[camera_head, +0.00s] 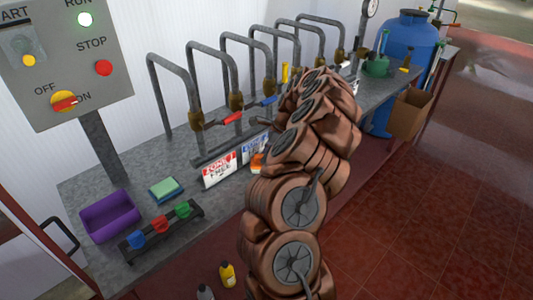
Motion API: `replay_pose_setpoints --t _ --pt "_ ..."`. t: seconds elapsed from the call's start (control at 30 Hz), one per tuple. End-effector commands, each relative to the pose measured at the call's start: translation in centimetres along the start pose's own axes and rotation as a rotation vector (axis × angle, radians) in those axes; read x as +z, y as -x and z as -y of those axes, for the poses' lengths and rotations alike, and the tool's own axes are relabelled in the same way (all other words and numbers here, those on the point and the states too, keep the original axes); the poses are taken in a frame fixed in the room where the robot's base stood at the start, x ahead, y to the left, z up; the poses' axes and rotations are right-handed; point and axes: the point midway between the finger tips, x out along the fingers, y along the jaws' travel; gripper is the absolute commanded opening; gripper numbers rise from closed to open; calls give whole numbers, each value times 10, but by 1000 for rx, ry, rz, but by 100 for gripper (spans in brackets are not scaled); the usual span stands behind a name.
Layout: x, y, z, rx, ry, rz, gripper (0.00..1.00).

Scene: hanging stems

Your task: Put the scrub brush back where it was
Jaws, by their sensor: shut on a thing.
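I cannot pick out the scrub brush for certain. A small orange piece (257,162) shows at the left edge of my arm, beside the signs on the bench, and I cannot tell what it belongs to. My jointed copper-coloured arm rises from the bottom of the view and bends over the bench. It covers the middle of the bench, and my gripper and whatever it holds are hidden behind it.
The grey bench (90,185) carries a purple tray (108,218), a green sponge (165,190), a rack of coloured pieces (160,231) and a green can (376,67). Hanging pipes (234,75) with valves line the back. A control box (70,60) stands left. A blue barrel (408,45) stands far right.

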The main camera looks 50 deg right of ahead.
Motion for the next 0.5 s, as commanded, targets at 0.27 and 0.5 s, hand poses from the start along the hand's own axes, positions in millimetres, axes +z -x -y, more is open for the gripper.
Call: replay_pose_setpoints --t 0.27,0.5 --pt "-2 -5 1 -4 0 0 0" --pt "-3 -5 1 -3 0 0 51"
